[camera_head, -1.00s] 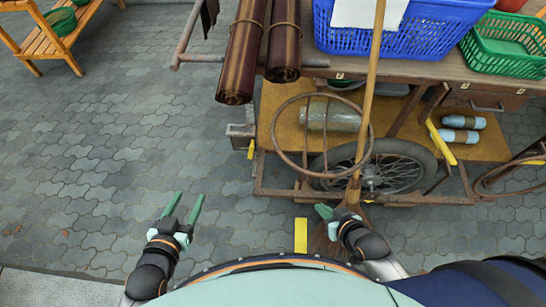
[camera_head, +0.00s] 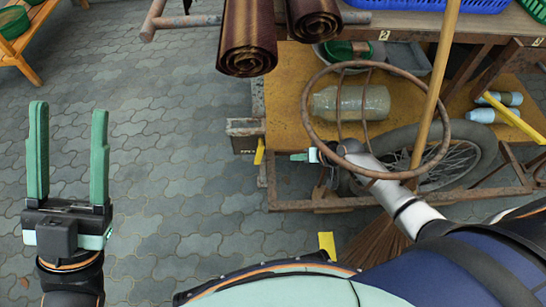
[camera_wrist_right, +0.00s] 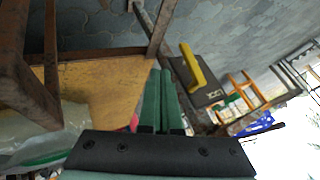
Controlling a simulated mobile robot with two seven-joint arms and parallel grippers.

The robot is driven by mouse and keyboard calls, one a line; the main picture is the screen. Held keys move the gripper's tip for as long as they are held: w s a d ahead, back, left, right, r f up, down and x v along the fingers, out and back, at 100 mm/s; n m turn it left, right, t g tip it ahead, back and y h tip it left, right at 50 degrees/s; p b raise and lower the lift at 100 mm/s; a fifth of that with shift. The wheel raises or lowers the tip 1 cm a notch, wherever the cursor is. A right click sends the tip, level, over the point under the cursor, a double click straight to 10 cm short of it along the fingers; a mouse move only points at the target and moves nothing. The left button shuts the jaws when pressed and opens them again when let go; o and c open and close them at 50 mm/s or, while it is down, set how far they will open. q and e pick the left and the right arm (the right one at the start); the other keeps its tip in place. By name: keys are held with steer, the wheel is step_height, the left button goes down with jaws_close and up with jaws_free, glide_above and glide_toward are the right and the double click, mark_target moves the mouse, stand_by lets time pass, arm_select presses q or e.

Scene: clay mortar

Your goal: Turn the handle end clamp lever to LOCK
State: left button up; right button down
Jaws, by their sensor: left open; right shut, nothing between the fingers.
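The clamp lever (camera_head: 259,151) is a small yellow bar on a dark box-like clamp (camera_head: 243,141) at the left end of the cart. My left gripper (camera_head: 68,140) is open and empty over the paving at the far left.
The cart's wooden shelf (camera_head: 285,110) carries a glass jar (camera_head: 350,103). A rusty ring (camera_head: 438,150) and a broom handle (camera_head: 435,95) stand close to my right arm. Brown rolls (camera_head: 247,45) overhang above.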

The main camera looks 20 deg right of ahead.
mark_target(259, 155)
steer(key=b+x, duration=0.2)
steer(key=x, duration=0.1)
steer(key=a+b+x, duration=0.1)
steer(key=b+x, duration=0.1)
steer(key=x, duration=0.2)
steer(key=a+r+b+x, duration=0.1)
steer(key=b+x, duration=0.1)
steer(key=x, duration=0.1)
steer(key=shift+w+a+f, duration=0.2)
steer(key=shift+w+a, duration=0.1)
steer(key=shift+w+a+r, duration=0.15)
steer(key=shift+a, duration=0.45)
